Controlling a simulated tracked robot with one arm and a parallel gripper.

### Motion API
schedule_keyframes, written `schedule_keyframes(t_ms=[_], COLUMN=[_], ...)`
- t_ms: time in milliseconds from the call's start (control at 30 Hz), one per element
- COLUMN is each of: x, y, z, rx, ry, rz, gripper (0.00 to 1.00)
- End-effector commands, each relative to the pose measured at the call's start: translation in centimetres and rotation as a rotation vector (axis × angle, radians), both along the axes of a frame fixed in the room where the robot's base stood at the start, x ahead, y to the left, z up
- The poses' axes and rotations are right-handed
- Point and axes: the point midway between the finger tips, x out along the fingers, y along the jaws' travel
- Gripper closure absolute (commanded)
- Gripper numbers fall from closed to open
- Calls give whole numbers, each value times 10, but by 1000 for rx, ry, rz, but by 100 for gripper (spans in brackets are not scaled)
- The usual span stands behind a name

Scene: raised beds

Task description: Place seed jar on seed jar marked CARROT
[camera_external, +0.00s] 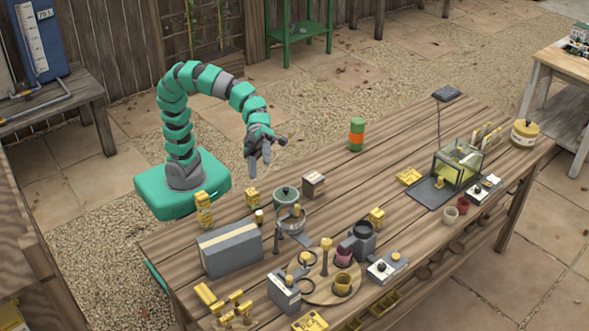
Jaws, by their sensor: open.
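My gripper (265,154) is open and empty. It hangs in the air above the back left part of the table, fingers pointing down. A green cylinder with an orange band (356,135) stands upright at the table's back edge, to the right of my gripper and apart from it. A yellow lidded jar with a pale label (524,133) stands at the far right end. No CARROT lettering is readable, so I cannot tell which of these are the seed jars.
A glass case (458,163) stands at right. The wooden table (345,170) is mostly clear around the green cylinder.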

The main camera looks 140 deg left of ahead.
Motion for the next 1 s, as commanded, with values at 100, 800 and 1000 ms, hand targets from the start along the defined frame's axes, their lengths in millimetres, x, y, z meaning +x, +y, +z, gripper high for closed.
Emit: schedule_keyframes(t_ms=[100, 800, 1000], x=[13, -116, -138], y=[10, 38, 7], z=[89, 212, 198], rx=[-58, -864, -919], ry=[-185, 136, 302], rz=[185, 818, 779], gripper=[41, 41, 41])
